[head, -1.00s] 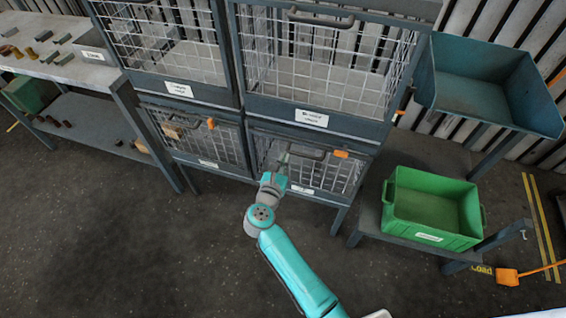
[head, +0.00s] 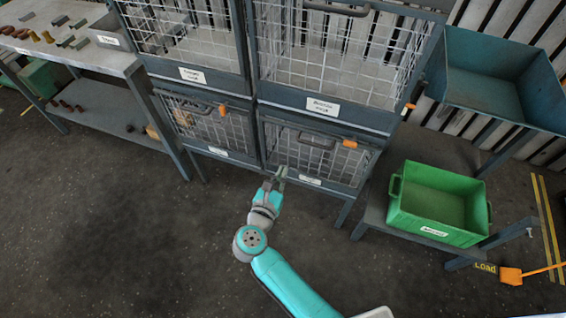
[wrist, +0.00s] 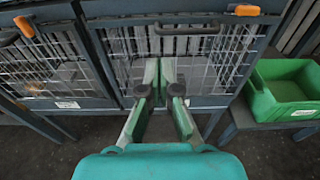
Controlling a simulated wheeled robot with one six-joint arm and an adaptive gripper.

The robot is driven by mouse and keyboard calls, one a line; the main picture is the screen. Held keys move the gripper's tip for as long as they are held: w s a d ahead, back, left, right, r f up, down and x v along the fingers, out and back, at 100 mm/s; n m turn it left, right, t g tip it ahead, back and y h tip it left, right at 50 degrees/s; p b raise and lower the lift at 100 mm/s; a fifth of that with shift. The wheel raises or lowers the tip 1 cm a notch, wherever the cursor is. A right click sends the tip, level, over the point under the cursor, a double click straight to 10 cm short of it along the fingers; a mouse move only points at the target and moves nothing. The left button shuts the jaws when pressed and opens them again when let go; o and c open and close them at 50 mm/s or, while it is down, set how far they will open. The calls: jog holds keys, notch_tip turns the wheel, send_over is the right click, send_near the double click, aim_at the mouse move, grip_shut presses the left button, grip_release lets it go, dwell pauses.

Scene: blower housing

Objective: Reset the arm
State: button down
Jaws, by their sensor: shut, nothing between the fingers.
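My gripper (head: 277,178) is at the end of my teal arm, in front of the lower right wire-mesh cage door (head: 308,152) in the head view. In the wrist view my gripper (wrist: 166,78) has its two green-grey fingers together at the tips, with nothing held. The lower right door is shut, with a dark handle (wrist: 188,30) and an orange latch (head: 350,143). My fingers are apart from the handle, lower and nearer to me.
A green bin (head: 435,203) stands on a low grey stand at right, below a blue-grey tray (head: 495,75). A workbench (head: 75,60) with small parts is at left. An orange tool (head: 511,276) lies near the yellow floor line. The floor at left is clear.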

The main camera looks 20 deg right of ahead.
jog(key=shift+s+a, duration=0.1)
jog(key=shift+s, duration=0.05)
jog(key=s+d+r+n+t+y, duration=0.1)
jog(key=s+d+r+n+t, duration=0.2)
jog(key=s+d+n, duration=0.35)
jog(key=s+d+r+n+t+y, duration=0.1)
jog(key=s+d+r+n+t, duration=0.2)
jog(key=s+n, duration=0.7)
jog(key=s+a+r+n+g+y, duration=0.1)
jog(key=s+n+y, duration=0.3)
jog(key=s+n, duration=0.7)
jog(key=s+a+r+n+g+y, duration=0.1)
jog(key=s+a+n+g+y, duration=0.1)
jog(key=s+n, duration=1)
jog(key=n+g+y, duration=0.1)
jog(key=n, duration=0.2)
jog(key=shift+s+r+n+g+y, duration=0.15)
jog(key=shift+s+n+g+y, duration=0.15)
jog(key=shift+n+y, duration=0.1)
jog(key=shift+w, duration=0.1)
